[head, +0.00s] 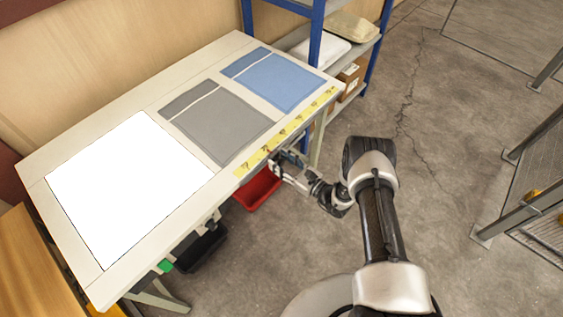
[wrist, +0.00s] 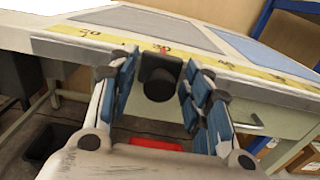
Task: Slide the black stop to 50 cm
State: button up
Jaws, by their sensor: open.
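The black stop (wrist: 160,76) is at the front edge of the table in the wrist view. A small red mark (wrist: 163,49) shows above it at the yellow scale (wrist: 258,74). The number there is too small to read surely. In the head view the yellow scale (head: 288,130) runs along the table's right edge, and the stop cannot be made out. My gripper (wrist: 160,72) is open, with one blue-padded finger on each side of the stop. I cannot tell whether either finger touches it. My gripper (head: 284,172) is beside the table edge in the head view.
The table (head: 237,48) carries a white panel (head: 130,185), a grey pillow cover (head: 222,125) and a blue one (head: 275,80). A red bin (head: 258,190) and a black bin (head: 202,246) are below. A blue-framed shelf (head: 316,40) stands behind.

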jog(key=shift+c, duration=0.4)
grip_shut()
dwell(0.4)
